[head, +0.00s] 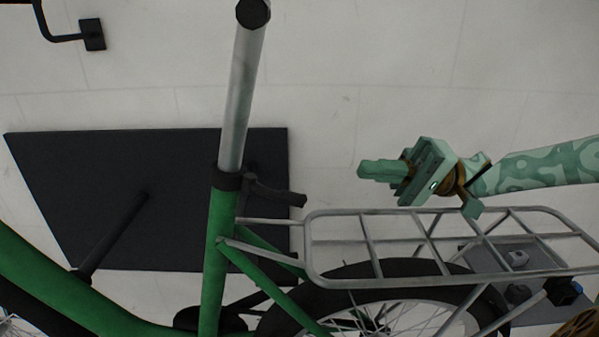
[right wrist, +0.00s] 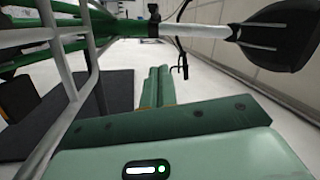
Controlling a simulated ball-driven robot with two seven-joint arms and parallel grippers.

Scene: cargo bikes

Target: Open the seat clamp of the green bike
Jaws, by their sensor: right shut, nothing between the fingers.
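The green bike's frame (head: 212,262) stands at the left of the head view, with a silver seat post (head: 240,100) rising from it. The black seat clamp (head: 229,181) circles the joint of post and frame. Its black lever (head: 275,193) sticks out to the right; I cannot tell how far it is swung. In the right wrist view the clamp (right wrist: 152,24) shows past my fingers. My right gripper (head: 368,170) is shut and empty, right of the lever and apart from it; its fingers also show in the right wrist view (right wrist: 157,84). My left gripper is out of view.
The silver rear rack (head: 372,250) lies just below my right gripper in the head view, above the rear wheel (head: 390,310). A black mat (head: 100,160) lies on the pale floor. The black saddle (right wrist: 278,35) shows in the right wrist view. Open space separates gripper and lever.

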